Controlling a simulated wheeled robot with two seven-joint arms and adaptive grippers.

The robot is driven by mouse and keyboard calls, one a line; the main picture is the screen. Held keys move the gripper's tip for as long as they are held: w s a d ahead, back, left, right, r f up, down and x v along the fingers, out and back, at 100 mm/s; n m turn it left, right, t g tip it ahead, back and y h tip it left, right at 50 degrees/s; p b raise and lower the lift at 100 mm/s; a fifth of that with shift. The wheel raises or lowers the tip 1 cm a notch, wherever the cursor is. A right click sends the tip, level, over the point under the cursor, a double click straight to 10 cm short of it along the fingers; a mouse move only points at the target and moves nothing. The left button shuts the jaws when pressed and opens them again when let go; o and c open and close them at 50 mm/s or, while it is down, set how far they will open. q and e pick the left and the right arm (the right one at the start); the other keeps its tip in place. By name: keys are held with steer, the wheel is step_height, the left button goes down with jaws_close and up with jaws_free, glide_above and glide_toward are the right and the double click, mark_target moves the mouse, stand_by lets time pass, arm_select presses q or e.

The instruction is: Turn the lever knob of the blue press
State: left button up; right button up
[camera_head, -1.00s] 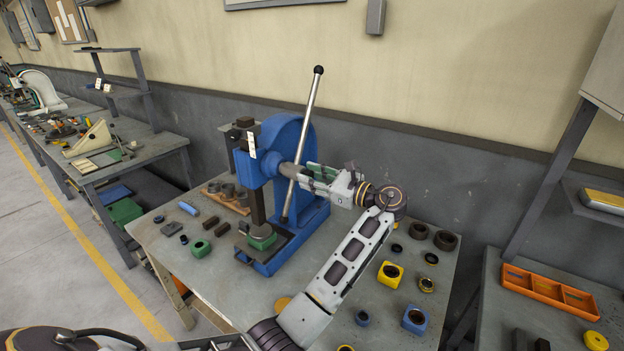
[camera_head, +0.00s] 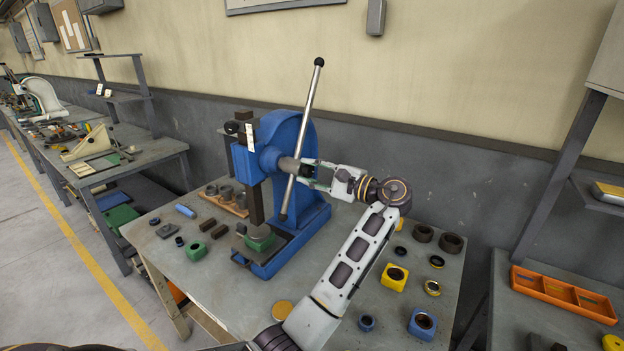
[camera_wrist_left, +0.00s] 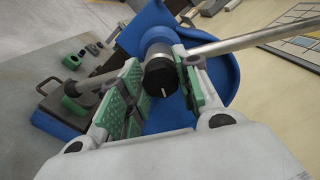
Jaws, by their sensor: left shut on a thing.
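The blue press (camera_head: 308,190) stands on the workbench, its steel lever bar (camera_head: 303,135) tilted, with a black ball at its top end. The black lever knob (camera_wrist_left: 162,76), with a white mark on its face, sits at the end of the press's shaft in the left wrist view. My left gripper (camera_head: 312,175) reaches in from the right at hub height. Its green-padded fingers (camera_wrist_left: 160,92) lie on both sides of the knob and are shut on it. In the head view the fingers partly hide the knob. My right gripper is not in view.
The workbench (camera_head: 215,270) carries a green block (camera_head: 196,250), yellow block (camera_head: 394,277), blue block (camera_head: 422,323) and several dark rings around the press. An orange tray (camera_head: 565,293) lies on a bench at right. The wall is behind the press.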

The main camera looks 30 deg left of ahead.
arm_select(q)
steer(key=n+b, duration=0.4)
steer(key=shift+f, duration=0.2)
steer(key=shift+n, duration=0.5)
steer(key=shift+n+b, duration=0.4)
steer(key=shift+b, duration=0.2)
steer(key=o, duration=1)
steer(key=shift+r, duration=0.1)
steer(key=shift+s+d, duration=0.1)
steer(key=shift+d, duration=0.4)
steer(key=shift+s+d, duration=0.25)
steer(key=shift+d, duration=1.4)
steer(key=shift+s+d, duration=0.2)
steer(key=shift+d, duration=1.4)
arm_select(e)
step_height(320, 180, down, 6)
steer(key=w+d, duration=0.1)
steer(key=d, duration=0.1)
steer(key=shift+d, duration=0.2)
